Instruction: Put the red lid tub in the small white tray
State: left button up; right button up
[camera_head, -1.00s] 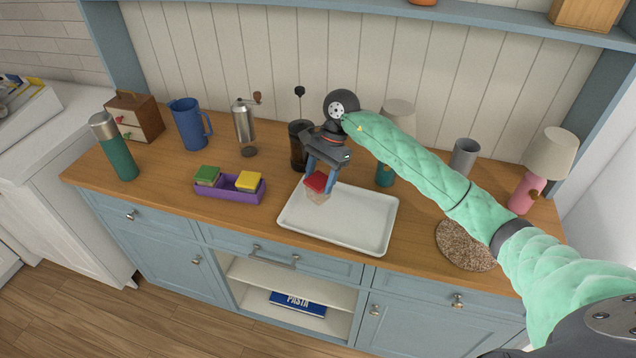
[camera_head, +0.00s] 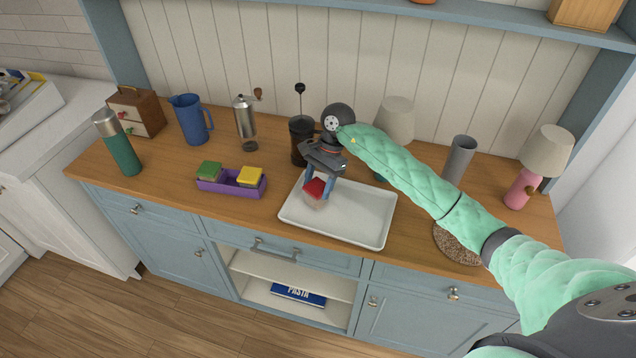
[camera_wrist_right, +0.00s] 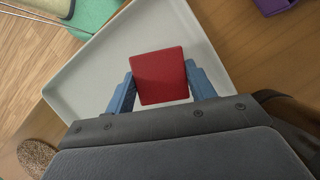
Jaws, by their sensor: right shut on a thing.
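The red lid tub (camera_head: 315,189) has a square red lid and a clear body. My right gripper (camera_head: 319,188) is shut on it, with one blue finger on each side. The tub is over the left part of the small white tray (camera_head: 365,235); I cannot tell whether its bottom touches the tray floor. In the right wrist view the red lid (camera_wrist_right: 160,76) sits between the two fingers (camera_wrist_right: 160,88), with the white tray (camera_wrist_right: 90,82) beneath. The tray is otherwise empty. My left gripper is not in view.
A purple holder (camera_head: 230,189) with green-lidded and yellow-lidded tubs stands left of the tray. A French press (camera_head: 300,140) is close behind my gripper. A round brown mat (camera_head: 458,245) and a grey cup (camera_head: 460,158) are to the right. Bare counter lies before the holder.

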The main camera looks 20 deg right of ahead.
jog(key=shift+f, duration=0.1)
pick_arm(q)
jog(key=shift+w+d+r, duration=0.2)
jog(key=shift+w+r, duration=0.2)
pick_arm(e)
jog(key=o, duration=1)
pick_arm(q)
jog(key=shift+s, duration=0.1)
